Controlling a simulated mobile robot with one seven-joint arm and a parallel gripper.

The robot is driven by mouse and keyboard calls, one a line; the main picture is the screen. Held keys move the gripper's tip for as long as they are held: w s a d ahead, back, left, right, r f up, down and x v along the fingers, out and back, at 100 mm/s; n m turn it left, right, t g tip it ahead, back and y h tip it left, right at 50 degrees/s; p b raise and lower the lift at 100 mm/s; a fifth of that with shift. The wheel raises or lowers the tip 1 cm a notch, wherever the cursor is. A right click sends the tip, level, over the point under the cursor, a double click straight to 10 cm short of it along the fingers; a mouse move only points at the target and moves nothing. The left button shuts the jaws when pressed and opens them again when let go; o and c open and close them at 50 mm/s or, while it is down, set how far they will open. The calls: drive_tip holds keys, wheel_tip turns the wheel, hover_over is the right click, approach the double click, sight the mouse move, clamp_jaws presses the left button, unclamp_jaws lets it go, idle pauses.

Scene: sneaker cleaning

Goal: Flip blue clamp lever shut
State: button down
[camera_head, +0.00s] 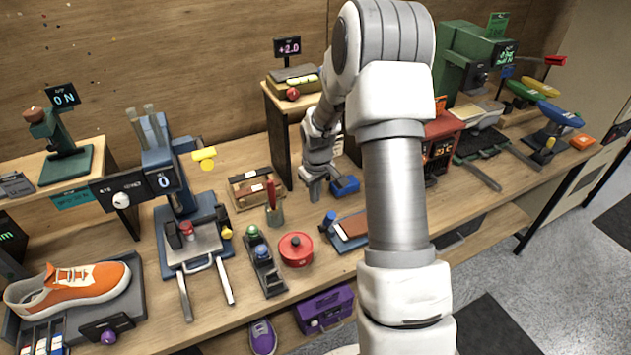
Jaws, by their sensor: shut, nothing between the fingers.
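My gripper (314,188) points down above the middle of the bench. It is shut and looks empty. A flat blue fixture holding a brown pad (354,227) lies just below and right of it, partly behind my arm. A small upright blue piece (328,222), which may be the clamp lever, stands at the fixture's left end, a little below my gripper. Another blue block (346,186) sits close to the right of my gripper. I cannot tell for sure which blue part is the clamp lever, nor its angle. I cannot tell whether my gripper touches either.
A red round pot (296,249), a dark tray with green and blue knobs (263,262), and a green cup with a red handle (274,212) stand to the left. A wooden crate (252,188) is behind them. A raised shelf (283,105) stands behind my gripper.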

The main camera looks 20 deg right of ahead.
sight(329, 213)
drive_tip(key=shift+s+d+f, duration=0.15)
drive_tip(key=shift+s+f, duration=0.05)
drive_tip(key=shift+s, duration=0.35)
drive_tip(key=shift+s+d+f, duration=0.15)
drive_tip(key=shift+s+d, duration=0.05)
drive_tip(key=shift+s, duration=0.4)
drive_tip(key=shift+s+d+f, duration=0.15)
drive_tip(key=shift+s+f, duration=0.05)
drive_tip(key=shift+s, duration=0.35)
drive_tip(key=shift+s+f+b, duration=0.35)
drive_tip(key=shift+s+b, duration=0.15)
drive_tip(key=shift+s, duration=0.9)
wheel_tip(329, 213, up, 12)
drive_tip(key=a, duration=0.1)
drive_tip(key=shift+s+a, duration=0.15)
